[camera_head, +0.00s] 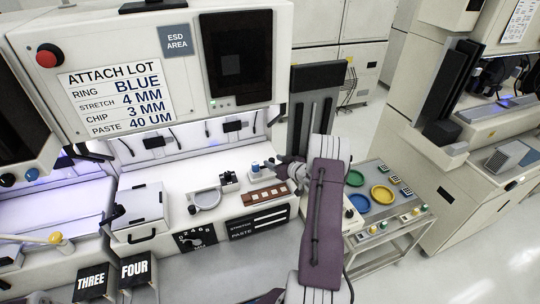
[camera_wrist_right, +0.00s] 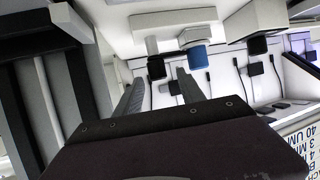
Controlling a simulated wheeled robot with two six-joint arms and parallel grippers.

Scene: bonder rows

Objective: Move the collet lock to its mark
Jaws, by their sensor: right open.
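I cannot tell for certain which part is the collet lock. A white post with a blue cap (camera_head: 255,167) stands on the bonder's white deck, left of my right gripper. The blue cap also shows in the right wrist view (camera_wrist_right: 200,56), just beyond the right-hand finger's tip. A black-capped part (camera_wrist_right: 156,68) shows in the gap between the fingers, farther out. My right gripper (camera_head: 282,160) is open and empty near these parts, at the deck's right end. No mark for the lock can be made out. My left gripper does not show.
A brown tray (camera_head: 267,195) with pale pieces lies on the deck's front. A round silver stage (camera_head: 205,199) and a white lidded box (camera_head: 140,211) stand left of it. A panel reading ATTACH LOT (camera_head: 125,88) overhangs the deck. A cart with coloured rings (camera_head: 383,194) stands right.

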